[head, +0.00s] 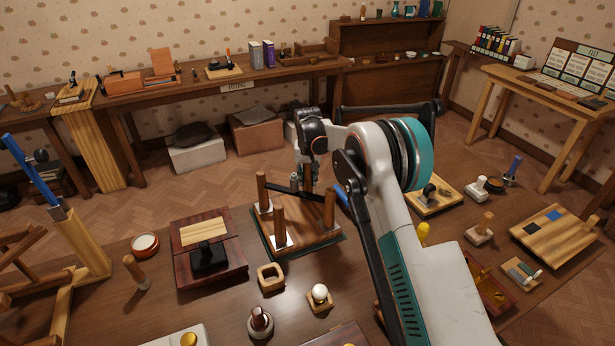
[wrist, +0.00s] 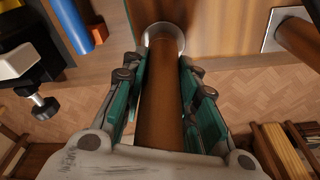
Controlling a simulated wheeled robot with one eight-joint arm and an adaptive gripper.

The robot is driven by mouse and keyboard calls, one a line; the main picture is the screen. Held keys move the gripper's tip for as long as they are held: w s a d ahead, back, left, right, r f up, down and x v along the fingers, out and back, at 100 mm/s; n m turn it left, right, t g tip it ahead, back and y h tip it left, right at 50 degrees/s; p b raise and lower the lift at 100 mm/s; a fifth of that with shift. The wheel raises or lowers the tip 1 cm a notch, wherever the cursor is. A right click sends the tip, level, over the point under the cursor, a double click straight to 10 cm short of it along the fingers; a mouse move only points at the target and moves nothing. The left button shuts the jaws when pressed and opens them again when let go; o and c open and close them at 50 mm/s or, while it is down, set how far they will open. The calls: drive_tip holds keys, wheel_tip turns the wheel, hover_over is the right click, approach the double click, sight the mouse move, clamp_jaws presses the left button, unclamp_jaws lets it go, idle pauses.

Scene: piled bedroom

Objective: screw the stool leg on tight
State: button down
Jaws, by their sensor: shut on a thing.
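The stool (head: 318,238) lies upside down on the table, its wooden seat flat and several brown legs pointing up. A near leg (head: 279,222), a left leg (head: 262,190) and a right leg (head: 329,208) stand upright on pale metal plates. My gripper (head: 308,168) is over the far part of the stool. In the wrist view my gripper (wrist: 162,80) is shut on a brown cylindrical stool leg (wrist: 160,110), with green-lined fingers on both sides. That leg's end meets a round metal fitting (wrist: 178,33) on the seat. I cannot tell how tight the joint is.
A dark red box (head: 215,270) stands left of the stool. A wooden ring (head: 271,278) and a white ball on a stand (head: 320,294) are in front. A blue cylinder (wrist: 72,25) shows near my gripper in the wrist view. Free floor lies behind the table.

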sight(308, 165)
drive_tip(key=shift+f, duration=0.1)
drive_tip(key=c, duration=1.2)
unclamp_jaws()
drive_tip(key=shift+r, duration=2.5)
drive_tip(key=shift+r, duration=0.1)
